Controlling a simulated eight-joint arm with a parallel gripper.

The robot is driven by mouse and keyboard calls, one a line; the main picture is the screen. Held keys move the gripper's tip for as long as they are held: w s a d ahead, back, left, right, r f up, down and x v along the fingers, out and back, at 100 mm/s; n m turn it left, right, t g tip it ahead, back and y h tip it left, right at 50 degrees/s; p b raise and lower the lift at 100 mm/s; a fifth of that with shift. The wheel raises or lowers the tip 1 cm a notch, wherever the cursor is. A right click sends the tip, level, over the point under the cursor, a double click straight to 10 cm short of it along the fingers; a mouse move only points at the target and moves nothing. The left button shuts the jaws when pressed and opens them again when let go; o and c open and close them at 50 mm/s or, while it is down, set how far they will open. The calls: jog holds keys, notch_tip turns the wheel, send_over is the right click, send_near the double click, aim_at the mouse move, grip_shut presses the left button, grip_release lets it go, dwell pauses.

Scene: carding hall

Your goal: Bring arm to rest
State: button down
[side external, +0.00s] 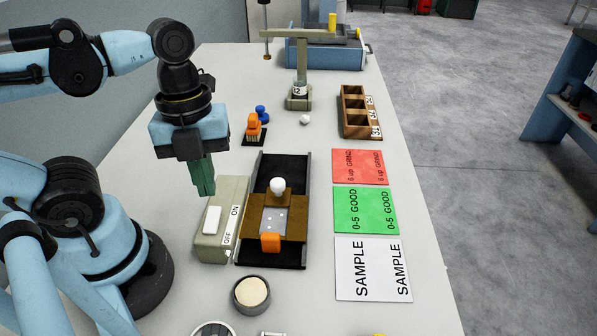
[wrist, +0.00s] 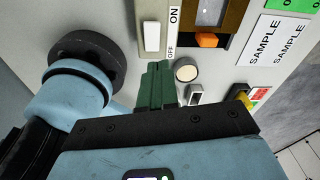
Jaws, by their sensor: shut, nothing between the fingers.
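My gripper (side external: 204,190) points down above the left part of the white table (side external: 420,265), close to the switch box. Its green fingers are together and hold nothing. They also show in the wrist view (wrist: 158,72), beside the switch box and the round pot. The switch box (side external: 209,248) has a white rocker and the words ON and OFF. I cannot tell whether the fingertips touch the box; they appear above it.
A dark tray (side external: 296,168) with a brown carriage, white knob and orange block stands right of the switch box. A round pot (side external: 251,293) sits in front. Red (side external: 360,167), green (side external: 365,211) and white SAMPLE (side external: 373,269) mats line the right. A wooden compartment box (side external: 345,130) stands behind them.

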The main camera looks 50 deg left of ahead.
jog(key=w+a+n+t, duration=0.2)
jog(key=w+n, duration=0.4)
jog(key=n, duration=0.6)
jog(key=w+a+n+t+y, duration=0.1)
jog(key=w+n+t, duration=0.4)
jog(key=n, duration=0.7)
jog(key=shift+w+a+n+t, duration=0.3)
jog(key=shift+w+a, duration=0.35)
jog(key=shift+w, duration=0.05)
